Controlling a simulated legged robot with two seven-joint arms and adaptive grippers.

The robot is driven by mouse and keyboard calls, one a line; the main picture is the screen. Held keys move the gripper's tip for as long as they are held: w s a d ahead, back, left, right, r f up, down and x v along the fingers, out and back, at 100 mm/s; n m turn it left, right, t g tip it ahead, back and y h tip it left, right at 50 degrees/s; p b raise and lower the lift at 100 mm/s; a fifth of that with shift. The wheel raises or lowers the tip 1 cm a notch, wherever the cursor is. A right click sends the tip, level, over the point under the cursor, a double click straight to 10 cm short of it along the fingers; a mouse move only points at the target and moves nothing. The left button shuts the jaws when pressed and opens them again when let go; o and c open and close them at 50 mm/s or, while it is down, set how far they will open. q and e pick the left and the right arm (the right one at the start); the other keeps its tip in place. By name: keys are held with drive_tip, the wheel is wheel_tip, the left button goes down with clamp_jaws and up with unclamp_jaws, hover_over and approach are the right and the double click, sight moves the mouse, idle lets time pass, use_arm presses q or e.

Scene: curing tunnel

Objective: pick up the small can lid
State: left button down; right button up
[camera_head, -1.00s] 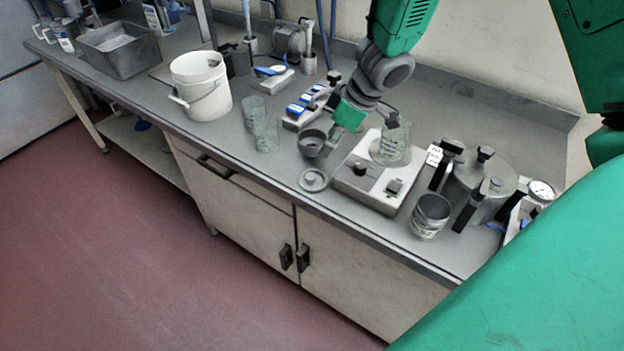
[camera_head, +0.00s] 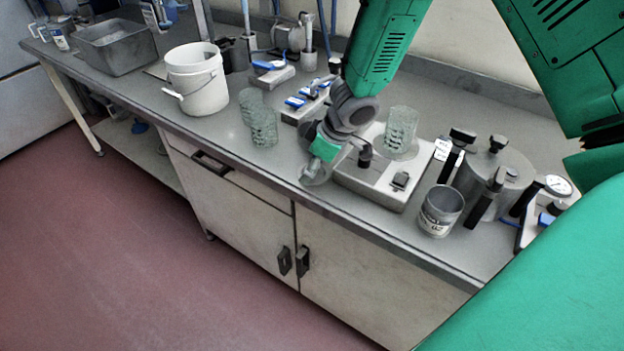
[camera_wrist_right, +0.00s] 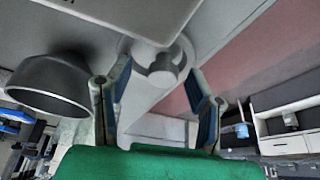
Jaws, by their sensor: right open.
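The small can lid, a grey disc with a raised knob, lies near the bench's front edge, beside the hotplate; in the head view its edge (camera_head: 314,177) shows below my right gripper (camera_head: 321,162), which hides part of it. In the right wrist view the lid (camera_wrist_right: 162,68) is ahead, with its knob between the two open fingers of my right gripper (camera_wrist_right: 160,82). Whether the fingers touch it I cannot tell. Nothing is held. My left gripper is not in view.
The hotplate (camera_head: 375,186) carries a glass beaker (camera_head: 401,133) close to my gripper. An open dark can (camera_wrist_right: 55,88) is left of the fingers in the wrist view.

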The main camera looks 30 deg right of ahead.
drive_tip(key=c, duration=1)
